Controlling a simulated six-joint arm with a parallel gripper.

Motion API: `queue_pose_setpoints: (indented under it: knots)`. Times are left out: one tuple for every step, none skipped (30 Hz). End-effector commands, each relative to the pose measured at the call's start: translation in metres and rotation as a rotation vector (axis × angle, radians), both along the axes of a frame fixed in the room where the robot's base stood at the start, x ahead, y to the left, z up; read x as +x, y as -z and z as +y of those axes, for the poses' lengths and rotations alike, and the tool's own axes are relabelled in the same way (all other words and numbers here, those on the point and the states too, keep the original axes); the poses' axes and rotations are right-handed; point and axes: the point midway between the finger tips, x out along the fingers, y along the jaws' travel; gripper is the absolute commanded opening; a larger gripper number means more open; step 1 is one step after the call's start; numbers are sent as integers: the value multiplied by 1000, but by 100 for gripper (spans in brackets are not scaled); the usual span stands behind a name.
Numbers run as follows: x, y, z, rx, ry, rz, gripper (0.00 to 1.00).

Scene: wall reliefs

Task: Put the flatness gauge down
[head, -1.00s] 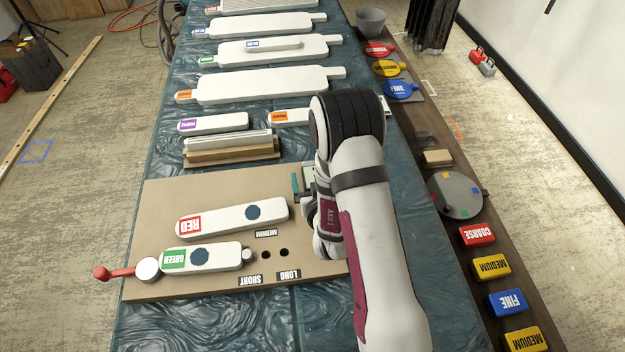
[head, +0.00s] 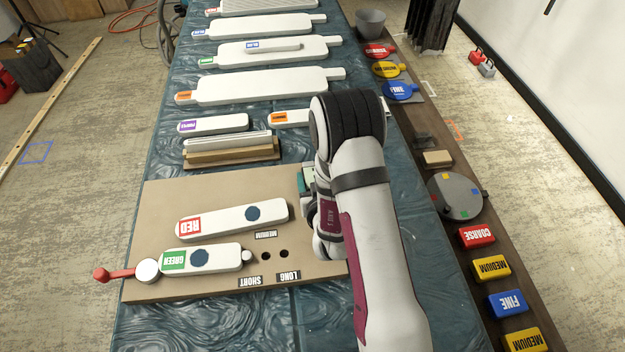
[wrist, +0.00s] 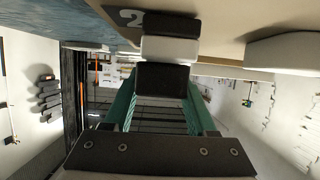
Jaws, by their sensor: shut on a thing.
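My gripper (wrist: 162,88) has teal fingers, shut on a block with black and white sections, which I take to be the flatness gauge (wrist: 168,48). In the wrist view the gauge's far black end is close to the tan board (wrist: 225,20), by a white "2"; I cannot tell if they touch. In the head view my arm hides most of the gripper and the gauge. A little teal (head: 304,181) shows beside the arm at the board's far right corner.
The board (head: 200,292) holds a white RED-labelled piece (head: 228,217) and a GREEN-labelled piece (head: 200,257), next to a red-handled clamp (head: 125,273). Two dark holes are near the front. Labelled sanding blocks (head: 478,234) line the right shelf. White paddles (head: 260,86) lie farther back.

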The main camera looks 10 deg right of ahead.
Motion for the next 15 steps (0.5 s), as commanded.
queue_pose_setpoints:
  knots:
    - [1,-5,0,0,0,-4,0]
    - [1,-8,0,0,0,-4,0]
    - [1,-16,0,0,0,-6,0]
    - [1,-22,0,0,0,-6,0]
    - [1,-30,0,0,0,-7,0]
    - [1,-41,0,1,-1,-9,0]
    - [1,-50,0,0,0,-9,0]
    - [1,-58,0,1,0,-9,0]
    - [1,-68,0,0,0,-9,0]
    - [1,-75,0,1,0,-8,0]
    - [0,-81,0,1,0,-7,0]
    - [1,-87,0,0,-1,-6,0]
    - [1,-91,0,1,0,-5,0]
    - [0,-94,0,1,0,-5,0]
    - [0,-97,0,0,0,-3,0]
